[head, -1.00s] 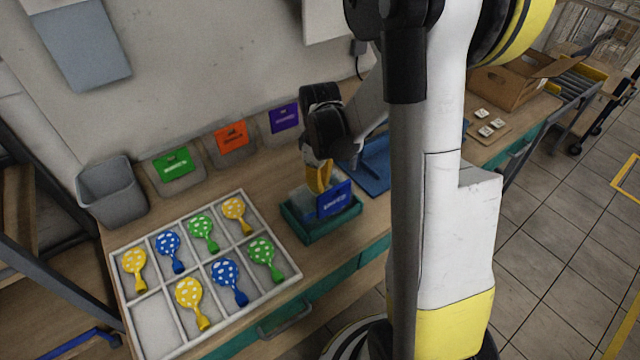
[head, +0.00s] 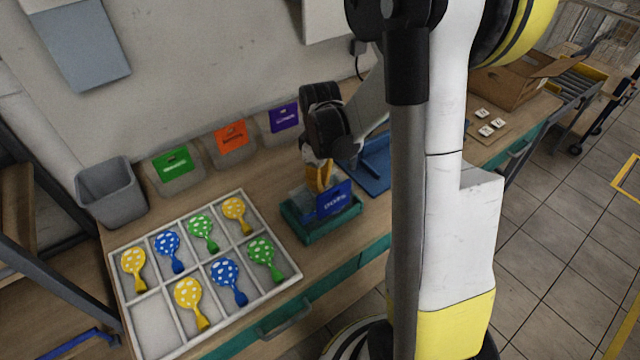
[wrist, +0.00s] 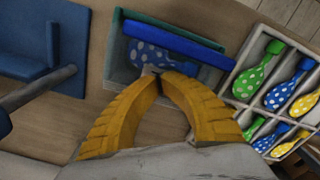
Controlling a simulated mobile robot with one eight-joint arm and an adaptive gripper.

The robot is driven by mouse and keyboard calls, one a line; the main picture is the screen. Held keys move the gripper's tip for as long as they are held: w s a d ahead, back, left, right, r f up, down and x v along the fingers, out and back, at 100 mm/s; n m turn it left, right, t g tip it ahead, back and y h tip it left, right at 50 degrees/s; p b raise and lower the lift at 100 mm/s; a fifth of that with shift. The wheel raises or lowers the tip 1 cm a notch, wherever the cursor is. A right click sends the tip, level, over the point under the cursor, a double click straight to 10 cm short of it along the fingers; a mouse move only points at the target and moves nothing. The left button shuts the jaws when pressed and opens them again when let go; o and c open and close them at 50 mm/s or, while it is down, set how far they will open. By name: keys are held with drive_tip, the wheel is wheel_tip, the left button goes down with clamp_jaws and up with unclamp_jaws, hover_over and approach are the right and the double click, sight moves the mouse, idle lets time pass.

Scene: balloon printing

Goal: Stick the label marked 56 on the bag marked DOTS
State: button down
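The bag marked DOTS (head: 334,200) has a blue header and stands in a teal tray (head: 345,221) on the bench. In the wrist view, a blue balloon with white dots (wrist: 150,54) shows at the bag (wrist: 178,36), behind its clear film. My gripper (wrist: 170,72) has yellow fingers with their tips close together, at the balloon's near end. I cannot tell whether they pinch it. In the head view my gripper (head: 318,183) points down at the bag. Several small white labels (head: 487,130) lie at the right end of the bench; their numbers are too small to read.
A white divided tray (head: 283,286) holds several dotted balloons; its front left compartment is empty. Green, orange and purple headed bags (head: 232,137) stand along the wall. A grey bin (head: 112,194) is at left. A blue stand (head: 372,172) is beside the bag's tray; a cardboard box (head: 512,82) stands at back right.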

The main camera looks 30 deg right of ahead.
drive_tip(key=shift+r, duration=0.1)
drive_tip(key=shift+r+p, duration=2.45)
drive_tip(key=shift+r, duration=0.95)
drive_tip(key=shift+a+r+b, duration=0.25)
drive_tip(key=shift+a+b, duration=0.05)
drive_tip(key=shift+a, duration=0.05)
drive_tip(key=s+a+r+m+t+b, duration=0.2)
drive_tip(key=s+a+m+t+b, duration=0.1)
drive_tip(key=s+a+b, duration=0.1)
drive_tip(key=s+a+r+m+t+b, duration=0.3)
drive_tip(key=s+a+t+b, duration=0.1)
drive_tip(key=a, duration=0.4)
drive_tip(key=s+b, duration=0.1)
drive_tip(key=s, duration=0.1)
drive_tip(key=shift+s+a, duration=0.4)
drive_tip(key=shift+d, duration=0.1)
